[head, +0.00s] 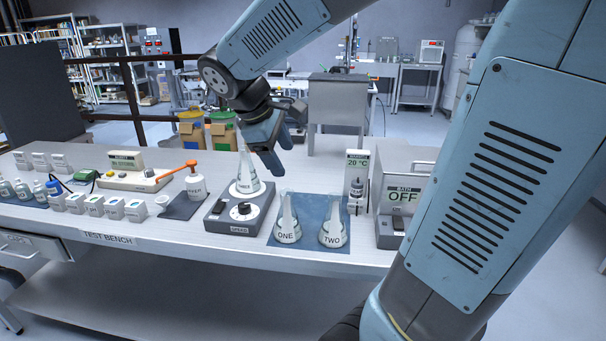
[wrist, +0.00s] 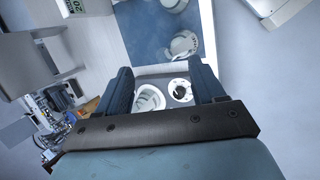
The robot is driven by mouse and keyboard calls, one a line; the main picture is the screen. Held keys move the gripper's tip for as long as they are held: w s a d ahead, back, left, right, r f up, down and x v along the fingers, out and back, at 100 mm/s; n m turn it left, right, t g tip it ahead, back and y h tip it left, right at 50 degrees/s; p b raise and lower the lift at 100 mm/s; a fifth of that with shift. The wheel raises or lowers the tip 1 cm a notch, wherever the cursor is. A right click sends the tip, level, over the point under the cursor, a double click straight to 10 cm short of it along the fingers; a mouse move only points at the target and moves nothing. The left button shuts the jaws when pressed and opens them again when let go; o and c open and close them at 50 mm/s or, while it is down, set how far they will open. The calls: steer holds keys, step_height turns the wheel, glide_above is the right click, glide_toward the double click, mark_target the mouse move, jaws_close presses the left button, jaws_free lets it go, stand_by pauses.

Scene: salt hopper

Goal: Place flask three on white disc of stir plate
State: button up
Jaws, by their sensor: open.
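Flask three (head: 246,181), a clear conical flask with a label, stands upright on the white disc (head: 234,192) of the stir plate (head: 222,217). In the wrist view flask three (wrist: 149,98) shows from above, beside the plate's round knob (wrist: 181,91). My gripper (head: 277,156) is open and empty, just above and to the right of the flask's neck in the head view. Its two dark blue fingers (wrist: 161,70) show apart in the wrist view. I see no contact with the flask.
Flask one (head: 287,230) and flask two (head: 332,233) stand on a blue mat (head: 309,210) right of the plate. A bath (head: 400,205) stands further right.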

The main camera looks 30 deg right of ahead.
steer(key=s+m+t+y, duration=0.3)
steer(key=s+m+y, duration=0.2)
steer(key=s+m, duration=0.4)
steer(key=shift+s+a+r+t, duration=0.4)
steer(key=shift+s+a, duration=0.05)
steer(key=shift+s, duration=1.25)
